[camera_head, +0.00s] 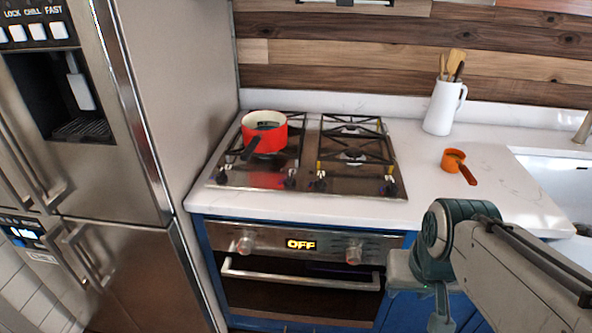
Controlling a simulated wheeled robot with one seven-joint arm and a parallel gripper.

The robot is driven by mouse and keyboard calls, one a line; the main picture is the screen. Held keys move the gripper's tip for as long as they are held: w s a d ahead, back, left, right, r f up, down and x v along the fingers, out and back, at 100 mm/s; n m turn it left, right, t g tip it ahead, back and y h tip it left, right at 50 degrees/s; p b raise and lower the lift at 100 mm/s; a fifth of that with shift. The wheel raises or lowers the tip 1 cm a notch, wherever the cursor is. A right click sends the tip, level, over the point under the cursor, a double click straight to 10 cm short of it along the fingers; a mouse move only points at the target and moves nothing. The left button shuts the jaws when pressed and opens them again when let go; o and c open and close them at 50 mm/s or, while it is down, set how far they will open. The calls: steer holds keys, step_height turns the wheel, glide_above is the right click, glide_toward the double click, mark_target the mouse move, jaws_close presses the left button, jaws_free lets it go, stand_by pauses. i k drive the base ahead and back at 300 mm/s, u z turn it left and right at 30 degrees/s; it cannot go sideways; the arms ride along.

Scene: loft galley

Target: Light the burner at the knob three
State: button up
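The gas cooktop (305,178) is set in the white counter left of centre, with black grates over its burners. A row of dark knobs runs along its front edge: a far-left knob (222,177), a second knob (290,181), a third knob (319,184) and a far-right knob (390,189). I see no clear flame at any burner; the pot hides the back-left one. My arm comes in from the lower right and bends down in front of the counter, right of the oven.
A red pot (264,134) sits on the back-left grate, its dark handle toward the front. The oven (300,275) below has two knobs and a display reading OFF. A white jug (440,108) and an orange cup (455,162) stand right of the cooktop. A steel fridge (200,90) borders the left.

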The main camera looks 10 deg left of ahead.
mark_target(290, 183)
steer(key=z, duration=0.05)
steer(key=k, duration=0.5)
steer(key=u, duration=0.6)
steer(key=i, duration=1.45)
steer(key=z, duration=0.5)
